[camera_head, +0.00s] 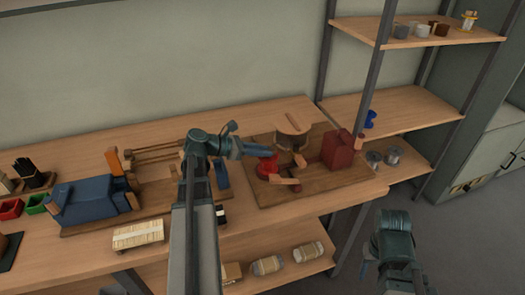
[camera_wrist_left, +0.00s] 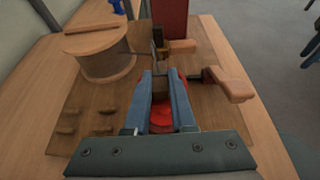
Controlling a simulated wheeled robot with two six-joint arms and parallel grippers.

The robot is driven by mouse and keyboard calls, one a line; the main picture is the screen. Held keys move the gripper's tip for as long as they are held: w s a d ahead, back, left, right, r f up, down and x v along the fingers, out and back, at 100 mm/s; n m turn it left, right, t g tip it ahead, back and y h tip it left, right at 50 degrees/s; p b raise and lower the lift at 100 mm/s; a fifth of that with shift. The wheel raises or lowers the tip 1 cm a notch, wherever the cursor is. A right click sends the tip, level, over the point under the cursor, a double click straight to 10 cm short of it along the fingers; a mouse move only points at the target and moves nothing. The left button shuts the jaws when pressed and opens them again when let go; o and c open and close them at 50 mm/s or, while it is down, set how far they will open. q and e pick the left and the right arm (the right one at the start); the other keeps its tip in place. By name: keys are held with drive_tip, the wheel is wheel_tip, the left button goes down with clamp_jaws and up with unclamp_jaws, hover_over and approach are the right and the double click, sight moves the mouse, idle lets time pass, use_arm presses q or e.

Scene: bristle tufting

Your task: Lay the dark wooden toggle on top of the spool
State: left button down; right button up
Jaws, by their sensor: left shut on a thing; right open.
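The spool (camera_head: 292,138) is a light wooden drum standing on the brown board; it also shows in the left wrist view (camera_wrist_left: 105,64). A thin brown bar (camera_wrist_left: 94,27) lies across the far part of its top. My left gripper (camera_head: 262,152) is beside the spool, over the red round part (camera_head: 267,167). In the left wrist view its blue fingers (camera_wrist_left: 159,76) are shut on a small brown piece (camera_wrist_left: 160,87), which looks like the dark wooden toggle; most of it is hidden. My right gripper (camera_head: 368,268) is open, low at the right, off the table.
A dark red block (camera_head: 337,150) stands right of the spool on the board (camera_head: 258,192). A wooden crank handle (camera_wrist_left: 230,86) sticks out near my left fingers. Several short pegs (camera_wrist_left: 70,120) lie on the board. A shelf rack (camera_head: 400,105) rises at the right. A blue machine (camera_head: 90,200) stands left.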

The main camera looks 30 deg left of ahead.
use_arm(q)
drive_tip(key=c, duration=0.7)
unclamp_jaws()
drive_tip(key=shift+p+v, duration=2.65)
drive_tip(key=shift+v, duration=4.25)
